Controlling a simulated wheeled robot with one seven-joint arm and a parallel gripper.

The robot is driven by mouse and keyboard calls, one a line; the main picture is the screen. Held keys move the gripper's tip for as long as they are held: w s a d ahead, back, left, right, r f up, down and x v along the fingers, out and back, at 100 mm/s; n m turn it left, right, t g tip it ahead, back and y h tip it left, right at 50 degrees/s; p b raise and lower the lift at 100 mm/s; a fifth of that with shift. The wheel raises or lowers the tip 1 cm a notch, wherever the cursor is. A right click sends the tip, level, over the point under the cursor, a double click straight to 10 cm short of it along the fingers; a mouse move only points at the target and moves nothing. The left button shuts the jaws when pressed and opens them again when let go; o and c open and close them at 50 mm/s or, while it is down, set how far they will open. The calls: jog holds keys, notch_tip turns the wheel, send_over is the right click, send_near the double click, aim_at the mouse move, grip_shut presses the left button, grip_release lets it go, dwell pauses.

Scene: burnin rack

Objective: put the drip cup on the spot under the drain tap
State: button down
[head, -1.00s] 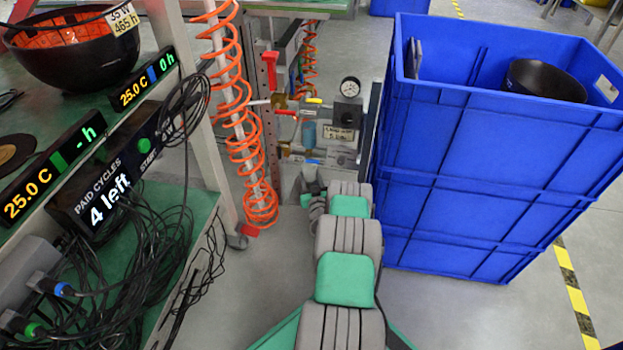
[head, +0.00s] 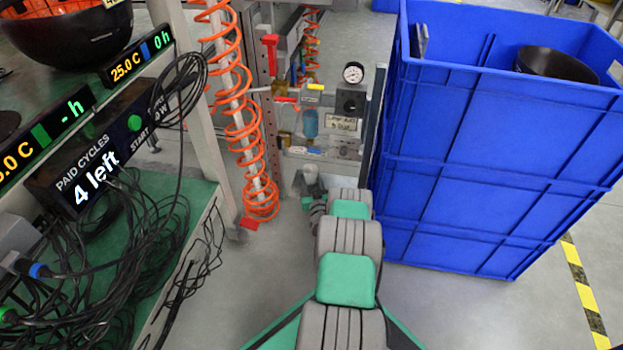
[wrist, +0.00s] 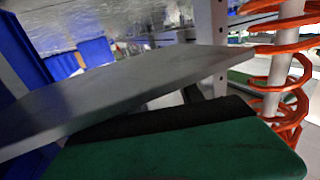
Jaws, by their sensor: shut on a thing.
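My arm reaches away to the rig with the taps, and my gripper (head: 311,178) is small at its far end. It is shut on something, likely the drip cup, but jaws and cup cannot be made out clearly. I cannot tell which is the drain tap. The spot under it cannot be picked out. The wrist view shows a dark green and black surface close up, below a tilted grey panel (wrist: 120,95), with no cup visible.
A tall blue crate stack (head: 480,150) stands close on the right, with a dark bowl (head: 556,66) in its top. An orange coiled hose (head: 240,130) hangs left of the rig, also in the wrist view (wrist: 285,80). The left rack has trailing black cables (head: 110,250).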

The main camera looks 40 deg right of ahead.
jog(key=shift+f, duration=0.15)
dwell(0.3)
jog(key=c, duration=0.7)
grip_release()
jog(key=shift+o, duration=0.2)
